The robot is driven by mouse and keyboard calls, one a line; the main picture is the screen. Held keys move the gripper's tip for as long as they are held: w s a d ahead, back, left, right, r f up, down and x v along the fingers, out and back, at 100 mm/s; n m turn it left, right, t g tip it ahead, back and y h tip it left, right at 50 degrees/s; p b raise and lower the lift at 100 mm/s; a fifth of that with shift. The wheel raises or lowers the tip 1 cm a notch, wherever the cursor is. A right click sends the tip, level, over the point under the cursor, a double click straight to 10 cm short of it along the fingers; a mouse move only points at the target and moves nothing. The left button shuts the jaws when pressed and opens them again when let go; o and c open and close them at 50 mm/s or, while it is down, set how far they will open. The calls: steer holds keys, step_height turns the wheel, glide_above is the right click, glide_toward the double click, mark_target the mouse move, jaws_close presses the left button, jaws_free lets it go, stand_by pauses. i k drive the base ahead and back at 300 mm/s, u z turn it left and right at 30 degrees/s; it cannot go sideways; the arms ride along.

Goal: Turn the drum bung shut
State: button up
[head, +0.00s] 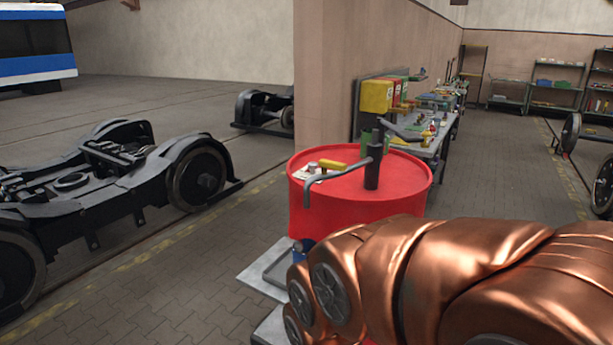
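The red drum (360,212) stands upright in the middle of the head view. A dark hand pump (373,170) rises from its lid, with a grey spout bending down over the left side. At the lid's left edge is a small pale piece (303,173) with a round knob, and a yellow bar (333,164) lies beside it. I cannot tell which of these, if any, is the bung, or how far it is turned. My copper-coloured arm fills the lower right, in front of the drum's lower part. My gripper does not show.
A grey metal plate (265,270) lies low at the drum's left. A pillar (325,80) and a long workbench (435,145) with yellow and red bins are behind. A black bogie (100,180) stands at left. The paved aisle (500,170) at right is open.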

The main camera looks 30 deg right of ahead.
mark_target(312, 165)
steer(key=k, duration=0.6)
steer(key=z, duration=0.55)
steer(key=i, duration=1.4)
steer(key=u, duration=0.4)
